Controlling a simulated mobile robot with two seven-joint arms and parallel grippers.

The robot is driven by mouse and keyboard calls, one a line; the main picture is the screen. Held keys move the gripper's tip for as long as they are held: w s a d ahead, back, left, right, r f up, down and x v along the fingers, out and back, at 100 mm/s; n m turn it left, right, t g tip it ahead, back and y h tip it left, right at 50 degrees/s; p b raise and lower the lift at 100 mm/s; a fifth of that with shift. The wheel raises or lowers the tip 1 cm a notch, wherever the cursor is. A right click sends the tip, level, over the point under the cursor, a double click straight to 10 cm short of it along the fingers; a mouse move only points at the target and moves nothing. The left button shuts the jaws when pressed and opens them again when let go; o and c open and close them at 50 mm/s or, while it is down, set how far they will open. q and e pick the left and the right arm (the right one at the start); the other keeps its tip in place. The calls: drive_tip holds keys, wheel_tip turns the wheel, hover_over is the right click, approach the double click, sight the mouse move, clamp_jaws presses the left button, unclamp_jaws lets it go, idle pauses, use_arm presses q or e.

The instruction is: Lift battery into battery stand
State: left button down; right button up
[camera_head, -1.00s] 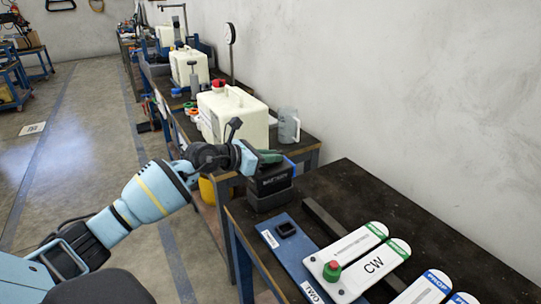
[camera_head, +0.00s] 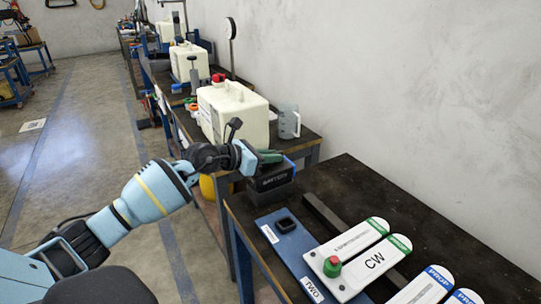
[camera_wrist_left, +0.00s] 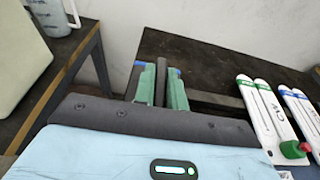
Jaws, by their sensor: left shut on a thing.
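My left gripper (camera_head: 266,157) has green fingers and is shut on the top of the dark battery (camera_head: 290,164), which has a blue edge. The battery sits low in the black battery stand (camera_head: 272,190) on the near table's far-left corner; its lower part is hidden by the stand's walls. I cannot tell whether it touches the stand's bottom. In the left wrist view the gripper (camera_wrist_left: 160,84) has a dark strip of the battery between its fingers, with blue bits at their tips. The right gripper is not in view.
The dark near table (camera_head: 365,185) also holds a blue plate (camera_head: 290,245) with a black socket, and white labelled propellers (camera_head: 372,262) with a red-and-green knob. A white tank (camera_head: 235,112) and a clear jug (camera_head: 288,123) stand on the table behind. A wall borders the right.

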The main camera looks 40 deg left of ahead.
use_arm(q)
drive_tip(key=shift+f+b, duration=0.35)
drive_tip(key=shift+f, duration=0.2)
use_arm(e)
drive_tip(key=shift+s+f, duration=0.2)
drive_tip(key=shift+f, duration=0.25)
use_arm(q)
drive_tip(key=c, duration=1.4)
unclamp_jaws()
drive_tip(key=shift+o, duration=0.2)
drive_tip(key=shift+f, duration=0.4)
drive_tip(key=v, duration=0.8)
drive_tip(key=shift+r, duration=0.25)
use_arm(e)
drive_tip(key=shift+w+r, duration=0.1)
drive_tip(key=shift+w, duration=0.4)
use_arm(q)
drive_tip(key=shift+d, duration=0.1)
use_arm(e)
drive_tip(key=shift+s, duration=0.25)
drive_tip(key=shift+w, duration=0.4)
